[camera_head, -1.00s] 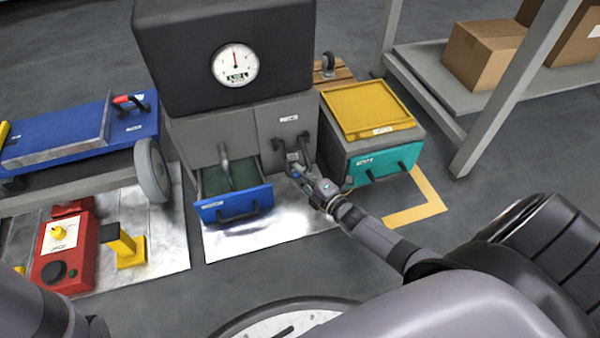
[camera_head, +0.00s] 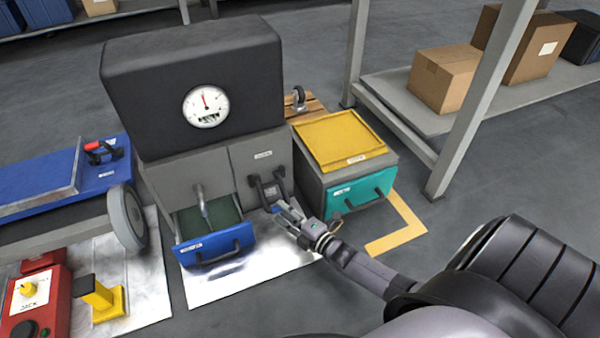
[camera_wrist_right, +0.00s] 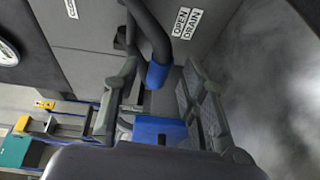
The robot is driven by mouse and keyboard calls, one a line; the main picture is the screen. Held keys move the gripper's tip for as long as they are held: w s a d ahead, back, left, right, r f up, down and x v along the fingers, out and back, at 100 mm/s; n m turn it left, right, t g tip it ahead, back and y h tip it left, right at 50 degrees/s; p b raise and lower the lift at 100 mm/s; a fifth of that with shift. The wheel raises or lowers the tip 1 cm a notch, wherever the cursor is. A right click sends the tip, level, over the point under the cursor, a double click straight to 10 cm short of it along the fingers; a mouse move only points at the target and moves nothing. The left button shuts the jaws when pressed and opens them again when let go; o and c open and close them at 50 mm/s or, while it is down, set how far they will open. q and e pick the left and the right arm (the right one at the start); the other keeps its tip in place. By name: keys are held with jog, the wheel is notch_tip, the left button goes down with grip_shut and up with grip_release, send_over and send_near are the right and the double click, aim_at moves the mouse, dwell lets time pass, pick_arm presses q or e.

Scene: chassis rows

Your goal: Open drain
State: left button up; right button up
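The grey cabinet's right panel carries a dark drain handle (camera_head: 268,188) under a small label. In the right wrist view, a dark curved bar with a blue sleeve (camera_wrist_right: 158,73) stands beside an "OPEN DRAIN" label (camera_wrist_right: 185,22). My right gripper (camera_head: 284,208) is in front of and below the handle. In the wrist view, its fingers (camera_wrist_right: 158,100) are spread, with the blue sleeve and a blue block (camera_wrist_right: 158,129) showing between them. I cannot tell whether the fingers touch either one. My left gripper is out of view.
A blue drawer (camera_head: 213,247) stands open below a grey spout (camera_head: 202,202). A teal-fronted cabinet (camera_head: 362,193) stands right of my right gripper. A blue cart (camera_head: 40,178), a red box (camera_head: 35,303) and a yellow post (camera_head: 101,297) are at left. A rack post (camera_head: 478,110) stands at right.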

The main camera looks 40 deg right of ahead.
jog(key=s+d, duration=0.1)
jog(key=s, duration=0.8)
jog(key=shift+d+r, duration=0.25)
